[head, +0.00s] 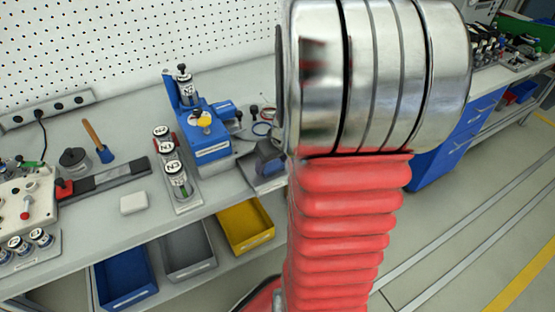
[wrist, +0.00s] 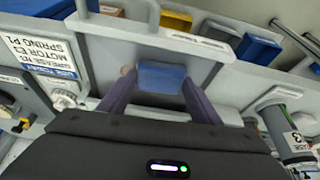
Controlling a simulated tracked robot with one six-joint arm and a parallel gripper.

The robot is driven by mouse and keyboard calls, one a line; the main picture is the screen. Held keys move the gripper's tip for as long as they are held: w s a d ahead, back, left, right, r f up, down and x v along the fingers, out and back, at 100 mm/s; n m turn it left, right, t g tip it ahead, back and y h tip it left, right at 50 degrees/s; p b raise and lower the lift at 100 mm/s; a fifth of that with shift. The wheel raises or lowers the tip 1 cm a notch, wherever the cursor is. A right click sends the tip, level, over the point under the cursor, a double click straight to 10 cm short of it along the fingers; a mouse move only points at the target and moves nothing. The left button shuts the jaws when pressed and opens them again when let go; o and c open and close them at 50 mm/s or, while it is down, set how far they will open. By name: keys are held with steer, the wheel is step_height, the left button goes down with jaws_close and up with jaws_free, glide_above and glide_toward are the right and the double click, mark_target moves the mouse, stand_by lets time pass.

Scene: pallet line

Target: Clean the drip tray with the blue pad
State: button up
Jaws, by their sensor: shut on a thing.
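In the wrist view my gripper (wrist: 160,82) has its two purple fingers shut on the blue pad (wrist: 162,77), one finger at each side. The pad lies between the fingertips, over a grey, rimmed surface that looks like the drip tray (wrist: 145,38). I cannot tell whether the pad touches its floor. A small brownish spot shows beside the pad's left end. In the head view my large silver and red arm hides much of this area. A grey tray edge (head: 262,182) shows just left of the arm, below a dark block.
A blue machine (head: 211,148) and a rack of labelled cylinders (head: 176,180) stand left of the arm. A labelled cylinder (wrist: 288,128) is close at the right in the wrist view. A yellow bin (head: 245,225) sits below the bench edge. A white block (head: 133,203) lies farther left.

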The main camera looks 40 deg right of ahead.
stand_by(0.3)
steer(key=shift+r, duration=3)
steer(key=shift+r, duration=0.15)
step_height(320, 180, up, 3)
steer(key=shift+f, duration=0.15)
steer(key=shift+a, duration=0.1)
